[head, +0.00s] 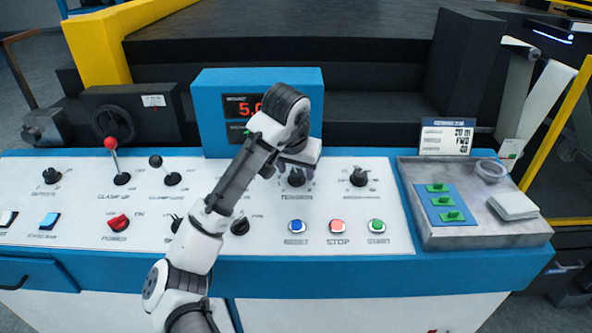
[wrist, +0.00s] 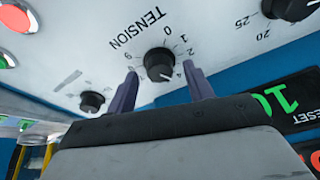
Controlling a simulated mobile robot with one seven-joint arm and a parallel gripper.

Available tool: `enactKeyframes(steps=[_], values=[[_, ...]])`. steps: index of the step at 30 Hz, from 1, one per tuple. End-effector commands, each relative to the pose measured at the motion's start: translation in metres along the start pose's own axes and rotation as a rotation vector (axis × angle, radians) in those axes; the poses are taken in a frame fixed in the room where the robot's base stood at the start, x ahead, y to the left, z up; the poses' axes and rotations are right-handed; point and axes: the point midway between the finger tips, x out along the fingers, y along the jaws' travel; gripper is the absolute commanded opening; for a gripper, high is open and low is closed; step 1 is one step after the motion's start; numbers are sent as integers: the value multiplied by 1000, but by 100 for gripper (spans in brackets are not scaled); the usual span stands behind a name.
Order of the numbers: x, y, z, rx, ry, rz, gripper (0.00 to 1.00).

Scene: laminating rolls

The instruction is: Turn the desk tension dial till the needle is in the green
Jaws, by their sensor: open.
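The tension dial (wrist: 158,63) is a round black knob on the white panel, under the printed word TENSION in the wrist view. Its white mark appears to point toward the 4. In the head view the dial (head: 297,178) sits above the STOP and RESET buttons, partly behind my gripper. My gripper (wrist: 160,70) is open, with one finger on each side of the knob. A gap shows between each finger and the knob; whether they overlap it in depth is hard to tell. No needle or green band shows in either view.
A blue display box (head: 215,110) with red digits stands behind the dial, partly hidden by my arm. Another black knob (head: 358,177) is to the right. Blue RESET (head: 297,226), red STOP (head: 337,226) and green START (head: 376,226) buttons lie in front. A grey tray (head: 425,228) is further right.

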Motion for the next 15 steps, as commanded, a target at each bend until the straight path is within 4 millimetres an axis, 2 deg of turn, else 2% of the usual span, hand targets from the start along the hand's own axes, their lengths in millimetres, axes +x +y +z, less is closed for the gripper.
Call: enactKeyframes(steps=[4, 13, 15], values=[[10, 0, 0, 1, -1, 0, 52], [12, 0, 0, 1, 0, 0, 52], [12, 0, 0, 1, 0, 0, 43]])
